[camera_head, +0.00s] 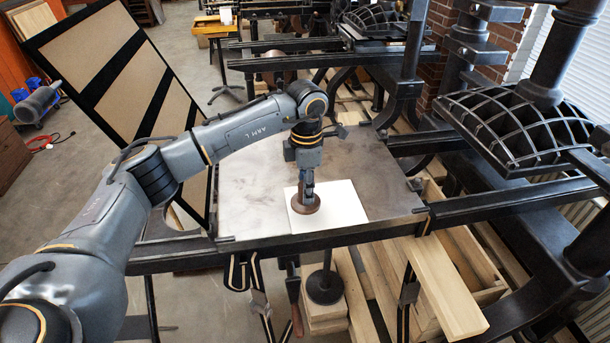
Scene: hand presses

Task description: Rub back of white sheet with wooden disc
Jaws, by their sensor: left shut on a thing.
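The white sheet (340,208) lies flat on the grey metal bed of the press (250,190). The wooden disc (304,206) is round and dark brown and sits over the left part of the sheet. My left gripper (308,194) points straight down over the disc and is shut on its upper part. The fingers hide the disc's middle. The disc seems to rest on the sheet, but I cannot tell how firmly it touches. What lies under the sheet is hidden. My right gripper is not in view.
A hinged black frame with tan panels (84,62) stands tilted up at the left of the bed. A heavy black press head (525,120) stands at the right. Wooden boards (440,285) lie below the front rail. The bed is clear around the sheet.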

